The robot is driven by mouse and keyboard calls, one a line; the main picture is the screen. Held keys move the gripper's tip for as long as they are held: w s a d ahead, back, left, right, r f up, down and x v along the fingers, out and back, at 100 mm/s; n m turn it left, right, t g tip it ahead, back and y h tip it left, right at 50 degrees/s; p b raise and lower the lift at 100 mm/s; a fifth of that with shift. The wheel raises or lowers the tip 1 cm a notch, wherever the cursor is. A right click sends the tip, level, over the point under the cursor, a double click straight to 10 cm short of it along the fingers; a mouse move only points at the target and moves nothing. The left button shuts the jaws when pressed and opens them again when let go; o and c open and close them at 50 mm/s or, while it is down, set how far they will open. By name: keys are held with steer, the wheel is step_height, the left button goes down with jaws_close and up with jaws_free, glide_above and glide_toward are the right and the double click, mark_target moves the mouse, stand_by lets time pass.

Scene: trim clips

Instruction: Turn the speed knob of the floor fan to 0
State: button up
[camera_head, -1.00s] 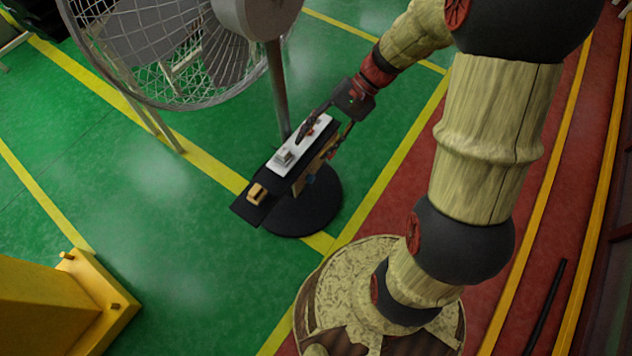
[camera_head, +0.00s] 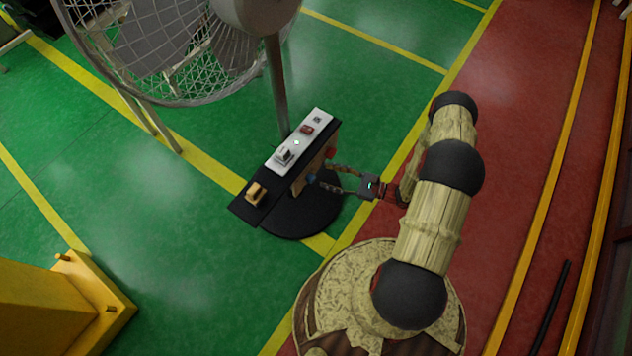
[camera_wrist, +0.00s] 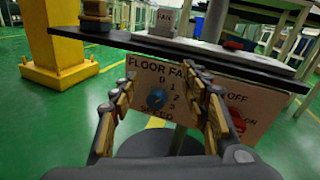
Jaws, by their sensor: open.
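The speed knob (camera_wrist: 156,98) is a small blue dial on a wooden panel (camera_wrist: 190,77) marked "FLOOR FAN" and "SPEED", with 0, 1, 2 and 3 around it. Which number it points to is too small to tell. My gripper (camera_wrist: 165,83) is open and empty, with a finger on each side of the knob in the wrist view and apparently short of it. In the head view my gripper (camera_head: 325,175) faces the panel's side below the black shelf. The floor fan (camera_head: 170,45) stands behind on a grey pole (camera_head: 277,85).
A red control (camera_wrist: 237,120) by "OFF" and "ON" is right of the knob. The black shelf (camera_wrist: 110,39) overhangs the panel and bears a white strip (camera_head: 313,127) and a tan block (camera_head: 257,193). A yellow post (camera_head: 60,310) stands at lower left.

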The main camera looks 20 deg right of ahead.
mark_target(310, 178)
step_height(310, 178, down, 7)
steer(key=s+m+t+h, duration=0.2)
steer(key=m+t, duration=0.1)
steer(key=m, duration=0.1)
steer(key=b+x, duration=0.2)
steer(key=x, duration=0.5)
steer(key=shift+f+b, duration=0.25)
steer(key=shift+b, duration=0.05)
steer(key=c, duration=0.3)
steer(key=c, duration=0.8)
steer(key=shift+c, duration=0.3)
